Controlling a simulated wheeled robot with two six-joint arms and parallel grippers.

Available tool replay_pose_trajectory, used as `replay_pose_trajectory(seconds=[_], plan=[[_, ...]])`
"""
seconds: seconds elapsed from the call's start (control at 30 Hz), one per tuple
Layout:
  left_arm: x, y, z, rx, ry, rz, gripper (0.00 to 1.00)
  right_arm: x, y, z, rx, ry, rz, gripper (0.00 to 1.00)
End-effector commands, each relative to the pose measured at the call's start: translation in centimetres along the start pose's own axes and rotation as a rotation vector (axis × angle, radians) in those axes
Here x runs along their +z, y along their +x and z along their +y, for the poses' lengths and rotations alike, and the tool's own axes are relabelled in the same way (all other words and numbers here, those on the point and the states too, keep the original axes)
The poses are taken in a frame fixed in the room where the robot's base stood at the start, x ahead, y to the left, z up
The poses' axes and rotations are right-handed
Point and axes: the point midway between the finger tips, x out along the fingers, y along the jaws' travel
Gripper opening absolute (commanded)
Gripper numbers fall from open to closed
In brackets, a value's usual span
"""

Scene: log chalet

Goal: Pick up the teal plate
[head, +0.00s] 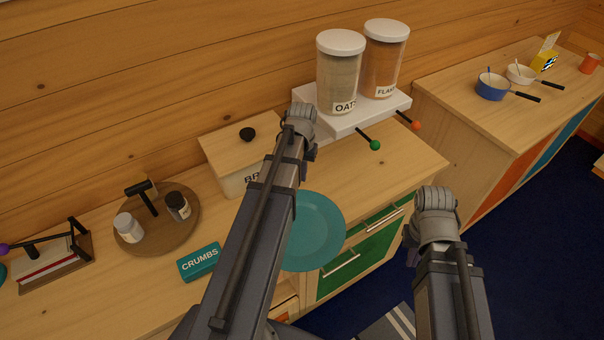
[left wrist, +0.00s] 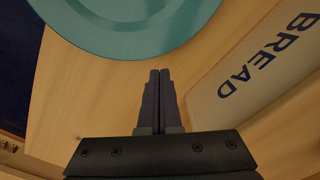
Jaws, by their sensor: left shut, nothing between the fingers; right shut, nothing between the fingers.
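The teal plate (head: 318,232) lies flat on the wooden counter near its front edge, in the head view. My left arm covers its left part. In the left wrist view the plate (left wrist: 130,35) fills the top, cut off by the frame. My left gripper (left wrist: 160,74) is shut and empty, its fingertips just short of the plate's rim in the picture; I cannot tell its height above the counter. In the head view the left gripper is hidden behind my arm.
A bread bin (head: 240,155) stands behind the plate, and beside the left gripper in the left wrist view (left wrist: 262,70). A teal crumbs box (head: 199,262) is left of the plate. Jars (head: 340,75) stand on a white shelf (head: 350,122) behind. A round board (head: 155,232) holds shakers.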

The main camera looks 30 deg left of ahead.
Motion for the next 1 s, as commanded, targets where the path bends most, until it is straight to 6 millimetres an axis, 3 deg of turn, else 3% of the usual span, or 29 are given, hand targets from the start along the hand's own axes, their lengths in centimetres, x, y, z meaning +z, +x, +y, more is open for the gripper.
replay_pose_trajectory(seconds=[0.03, 0.3, 0.77, 1.0], plan=[[0.0, 1.6, 0.0, 0.000, 0.000, 0.000, 0.00, -0.1, 1.6, -0.1, 0.000, 0.000, 0.000, 0.00], [0.0, 4.6, 0.0, 0.000, 0.000, 0.000, 0.00, -0.3, 4.6, -0.4, 0.000, 0.000, 0.000, 0.00], [0.1, 4.8, 0.0, 0.000, 0.000, 0.000, 0.00, -0.3, 4.8, -0.5, 0.000, 0.000, 0.000, 0.00], [2.5, 4.8, 0.0, 0.000, 0.000, 0.000, 0.00, -0.3, 4.8, -0.5, 0.000, 0.000, 0.000, 0.00]])
